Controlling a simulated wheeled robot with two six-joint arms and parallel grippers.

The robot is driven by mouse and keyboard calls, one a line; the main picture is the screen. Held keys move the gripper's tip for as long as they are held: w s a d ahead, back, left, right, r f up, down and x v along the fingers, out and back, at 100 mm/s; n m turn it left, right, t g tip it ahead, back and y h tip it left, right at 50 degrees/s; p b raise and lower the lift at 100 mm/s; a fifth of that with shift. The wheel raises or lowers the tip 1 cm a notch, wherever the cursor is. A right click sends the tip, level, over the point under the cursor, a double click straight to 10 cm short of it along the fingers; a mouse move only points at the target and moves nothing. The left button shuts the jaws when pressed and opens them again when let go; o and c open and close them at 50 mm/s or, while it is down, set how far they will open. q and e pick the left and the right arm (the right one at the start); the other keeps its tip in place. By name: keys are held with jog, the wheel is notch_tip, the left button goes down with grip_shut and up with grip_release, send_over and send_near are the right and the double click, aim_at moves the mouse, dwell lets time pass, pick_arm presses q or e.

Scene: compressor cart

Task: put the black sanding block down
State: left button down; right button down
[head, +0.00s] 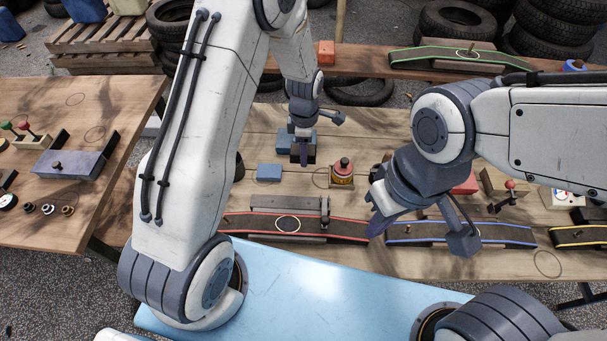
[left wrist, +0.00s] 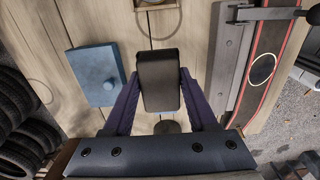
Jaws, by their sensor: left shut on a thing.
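The black sanding block (left wrist: 159,82) is between the two purple fingers of my left gripper (left wrist: 155,105) in the left wrist view. I cannot tell whether the block touches the bench top. My right gripper (head: 378,208) hangs near the joint between the red-edged and blue-edged tracks; its jaw opening is not clear.
A blue block with a knob (left wrist: 97,75) lies beside the held block. A red-edged track (head: 345,230) and a grey lever fixture (left wrist: 230,60) are nearer me.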

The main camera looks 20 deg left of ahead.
aim_at(304, 176)
pick_arm(q)
notch_tip(304, 176, down, 9)
jog(key=shift+f+p, duration=0.1)
jog(key=shift+p, duration=0.7)
